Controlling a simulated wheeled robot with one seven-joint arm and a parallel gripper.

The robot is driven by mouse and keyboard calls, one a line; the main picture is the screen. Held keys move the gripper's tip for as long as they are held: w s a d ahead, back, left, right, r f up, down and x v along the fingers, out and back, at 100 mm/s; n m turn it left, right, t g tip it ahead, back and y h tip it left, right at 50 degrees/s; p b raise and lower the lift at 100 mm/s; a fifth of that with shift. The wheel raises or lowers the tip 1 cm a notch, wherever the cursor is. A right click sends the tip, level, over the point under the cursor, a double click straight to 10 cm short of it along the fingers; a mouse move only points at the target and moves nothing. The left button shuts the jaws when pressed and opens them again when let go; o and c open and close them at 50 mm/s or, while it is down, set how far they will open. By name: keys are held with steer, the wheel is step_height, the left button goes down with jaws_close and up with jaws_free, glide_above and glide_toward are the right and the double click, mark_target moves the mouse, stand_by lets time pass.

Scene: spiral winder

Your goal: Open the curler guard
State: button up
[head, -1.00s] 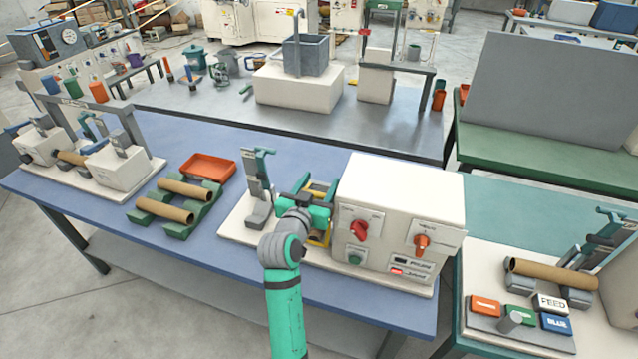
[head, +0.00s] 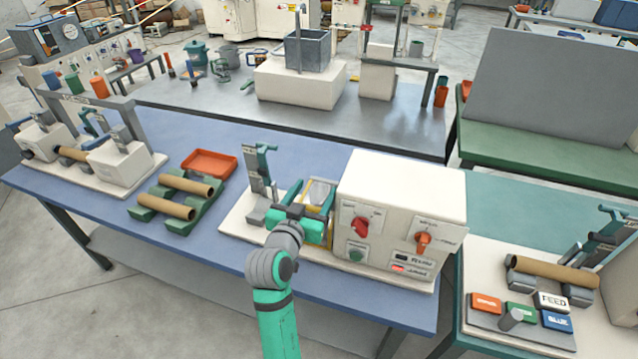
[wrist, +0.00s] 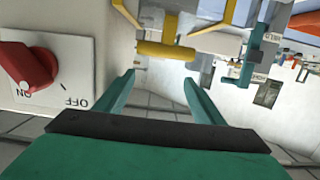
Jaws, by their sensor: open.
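The curler guard (head: 321,182) is a yellow-edged frame with a pale panel, on the left side of the white control box (head: 400,190). In the wrist view a thick yellow bar of the guard (wrist: 165,50) lies just beyond the fingertips, with yellow struts above it. My gripper (head: 312,204) is in front of the guard and hides its lower part. In the wrist view my gripper (wrist: 160,80) is open, with nothing between its two teal fingers. The bar looks apart from the fingers, though contact is hard to judge.
A red ON/OFF knob (wrist: 28,70) is close to my left finger in the wrist view. A teal-handled clamp (head: 262,185) stands left of the guard. Brown tubes (head: 165,207) lie on a green rack further left, beside an orange tray (head: 209,163).

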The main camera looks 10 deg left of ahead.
steer(key=s, duration=0.5)
steer(key=shift+a+r, duration=0.3)
